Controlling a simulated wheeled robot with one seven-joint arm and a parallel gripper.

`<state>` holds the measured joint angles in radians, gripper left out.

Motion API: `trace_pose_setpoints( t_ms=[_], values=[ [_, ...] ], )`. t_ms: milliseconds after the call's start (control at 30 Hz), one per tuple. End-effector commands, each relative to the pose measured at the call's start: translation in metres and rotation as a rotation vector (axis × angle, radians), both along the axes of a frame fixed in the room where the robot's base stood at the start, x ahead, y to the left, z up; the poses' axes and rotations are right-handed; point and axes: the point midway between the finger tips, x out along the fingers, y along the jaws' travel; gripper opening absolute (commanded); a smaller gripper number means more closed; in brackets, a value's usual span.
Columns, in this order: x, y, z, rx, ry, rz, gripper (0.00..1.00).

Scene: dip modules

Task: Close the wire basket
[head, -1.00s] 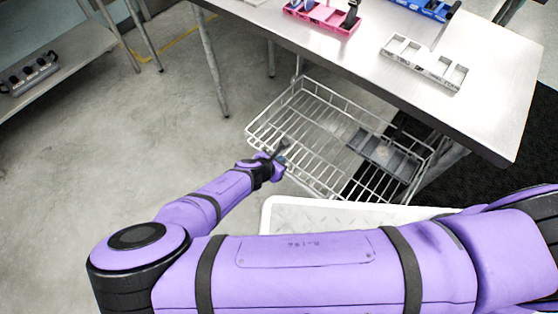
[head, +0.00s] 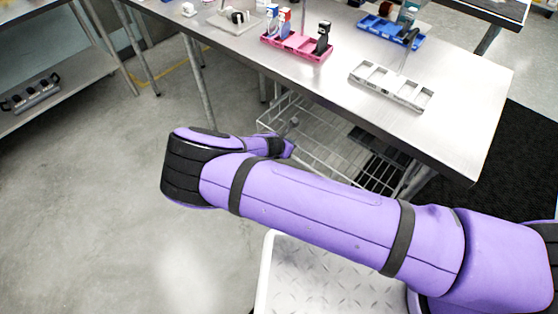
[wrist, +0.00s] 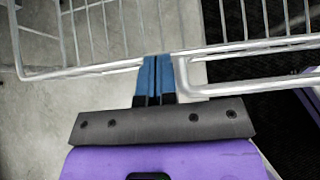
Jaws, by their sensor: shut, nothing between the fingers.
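The wire basket (head: 318,152) is a silver wire drawer under the metal table. Its front part sticks out past the table's edge, and its back part is hidden under the tabletop. In the wrist view its front rim (wrist: 250,46) crosses the picture, with the wire grid beyond it. My gripper (head: 293,124) is at the basket's left front side, partly hidden by my forearm. In the wrist view my gripper (wrist: 157,62) has its blue fingers together and empty, their tips at the rim. They look to be touching it, but the contact is not clear.
The metal table (head: 470,120) stands above the basket. It carries a pink tray (head: 297,46), a white divided tray (head: 391,87) and a blue tray (head: 390,30). A shelf with a black item (head: 30,95) is at far left. Open floor lies left of the basket.

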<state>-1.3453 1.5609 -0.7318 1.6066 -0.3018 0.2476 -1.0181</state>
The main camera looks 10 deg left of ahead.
Motion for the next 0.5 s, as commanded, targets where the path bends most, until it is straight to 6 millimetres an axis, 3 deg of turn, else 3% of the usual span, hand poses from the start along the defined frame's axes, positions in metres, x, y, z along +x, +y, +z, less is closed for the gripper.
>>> trace_pose_setpoints(
  t_ms=[200,500],
  values=[
    [0.044,-0.031,-0.001,0.001,0.000,-0.003,0.00],
    [0.079,-0.054,-0.001,0.000,0.000,-0.002,0.00]
  ],
)
